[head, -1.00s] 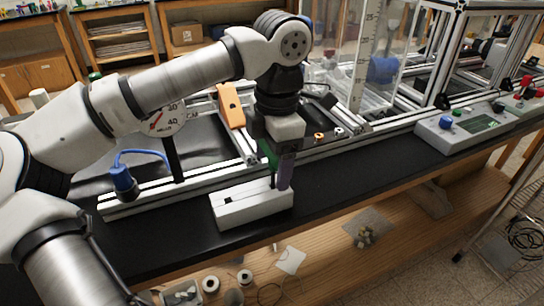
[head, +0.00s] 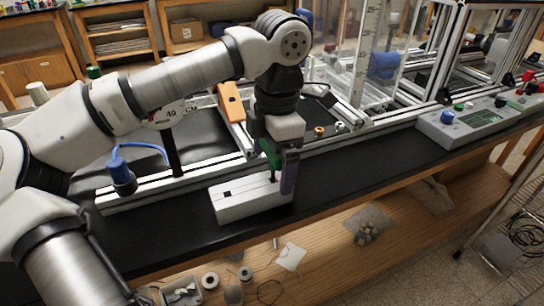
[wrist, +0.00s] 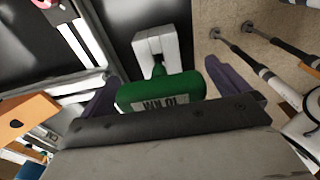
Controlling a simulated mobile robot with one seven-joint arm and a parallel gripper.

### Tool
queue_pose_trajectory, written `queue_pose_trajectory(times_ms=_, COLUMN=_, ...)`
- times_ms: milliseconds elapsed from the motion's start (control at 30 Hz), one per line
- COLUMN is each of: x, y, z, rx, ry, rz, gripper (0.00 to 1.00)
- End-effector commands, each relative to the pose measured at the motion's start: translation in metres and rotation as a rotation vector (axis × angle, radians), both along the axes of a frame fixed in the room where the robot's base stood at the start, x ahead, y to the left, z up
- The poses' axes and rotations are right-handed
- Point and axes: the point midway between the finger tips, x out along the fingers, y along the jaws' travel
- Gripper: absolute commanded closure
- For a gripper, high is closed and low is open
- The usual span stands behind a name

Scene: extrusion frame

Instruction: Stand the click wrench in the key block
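The click wrench has a green T-shaped handle (wrist: 160,92) with a pale label and a thin dark shaft below it. It also shows in the head view (head: 269,156), upright over the right end of the white key block (head: 238,203). The shaft reaches the block's top there; how deep it sits I cannot tell. In the wrist view the block (wrist: 142,48) lies just beyond the handle. My gripper (wrist: 161,62) points down over the wrench. Its purple fingers stand wide, one at each end of the handle, and look open around it.
The block stands on the black bench top (head: 350,168) near its front edge. An aluminium rail (head: 205,170) runs behind it. A blue-capped part (head: 122,176) is to the left, an orange part (head: 231,102) behind, a control box (head: 468,124) to the right.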

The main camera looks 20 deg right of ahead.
Motion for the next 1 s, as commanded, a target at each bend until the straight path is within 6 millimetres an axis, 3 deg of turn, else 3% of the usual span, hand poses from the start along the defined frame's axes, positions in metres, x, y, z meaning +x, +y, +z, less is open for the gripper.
queue_pose_trajectory(times_ms=267, x=0.001, y=-0.001, z=0.009, rx=0.001, ry=-0.002, rz=0.001, gripper=0.0)
queue_pose_trajectory(times_ms=800, x=0.001, y=-0.009, z=0.119, rx=0.0, ry=-0.002, rz=0.002, gripper=0.0)
queue_pose_trajectory(times_ms=1000, x=0.001, y=-0.01, z=0.136, rx=0.0, ry=0.0, rz=0.001, gripper=0.0)
